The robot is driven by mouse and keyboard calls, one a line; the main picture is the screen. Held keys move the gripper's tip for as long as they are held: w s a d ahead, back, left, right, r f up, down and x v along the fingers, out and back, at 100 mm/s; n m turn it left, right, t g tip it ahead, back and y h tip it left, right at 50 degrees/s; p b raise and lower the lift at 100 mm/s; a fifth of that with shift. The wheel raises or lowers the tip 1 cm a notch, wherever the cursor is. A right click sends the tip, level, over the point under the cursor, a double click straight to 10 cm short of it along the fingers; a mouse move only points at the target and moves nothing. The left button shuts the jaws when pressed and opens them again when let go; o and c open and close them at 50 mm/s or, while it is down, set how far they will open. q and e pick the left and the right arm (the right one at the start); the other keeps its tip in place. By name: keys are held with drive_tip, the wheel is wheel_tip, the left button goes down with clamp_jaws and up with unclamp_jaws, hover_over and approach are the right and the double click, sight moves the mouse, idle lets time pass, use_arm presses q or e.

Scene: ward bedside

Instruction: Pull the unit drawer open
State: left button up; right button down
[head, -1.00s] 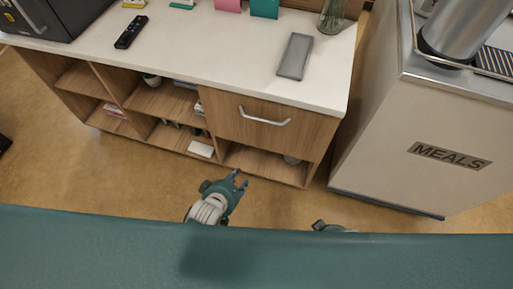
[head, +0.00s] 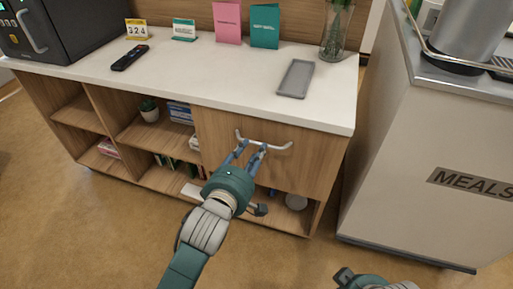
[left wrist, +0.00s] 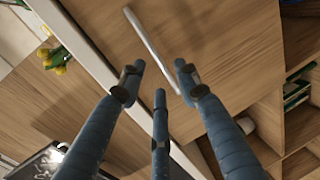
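The unit drawer (head: 218,123) has a wooden front and is shut, flush under the white top of the wooden unit. Its silver bar handle (head: 283,147) runs across the upper front. My left gripper (head: 251,148) has its fingertips just below and at the handle in the head view. In the left wrist view the handle (left wrist: 146,38) shows beyond the left gripper's (left wrist: 160,75) spread fingers, which are empty. Whether a finger touches it I cannot tell. My right gripper (head: 347,277) is low at the right, only partly in view.
A MEALS cart (head: 395,165) stands close at the right of the unit. A grey tray (head: 295,79), a remote (head: 130,57), several cards and a glass vase (head: 335,35) stand on the unit top. Open shelves (head: 160,135) hold books and a plant.

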sight(258, 143)
use_arm(q)
drive_tip(key=x, duration=0.2)
drive_tip(key=shift+w+d+f, duration=0.15)
drive_tip(key=shift+w, duration=0.2)
drive_tip(key=shift+w+d+f+b, duration=0.15)
drive_tip(key=shift+w+b, duration=0.15)
drive_tip(key=shift+w, duration=0.3)
use_arm(e)
drive_tip(key=shift+w+a+t, duration=0.15)
drive_tip(key=shift+w+t, duration=0.1)
drive_tip(key=shift+w, duration=0.35)
drive_tip(key=shift+w+a+t, duration=0.15)
drive_tip(key=shift+w+t, duration=0.1)
drive_tip(key=shift+w, duration=0.3)
use_arm(q)
clamp_jaws()
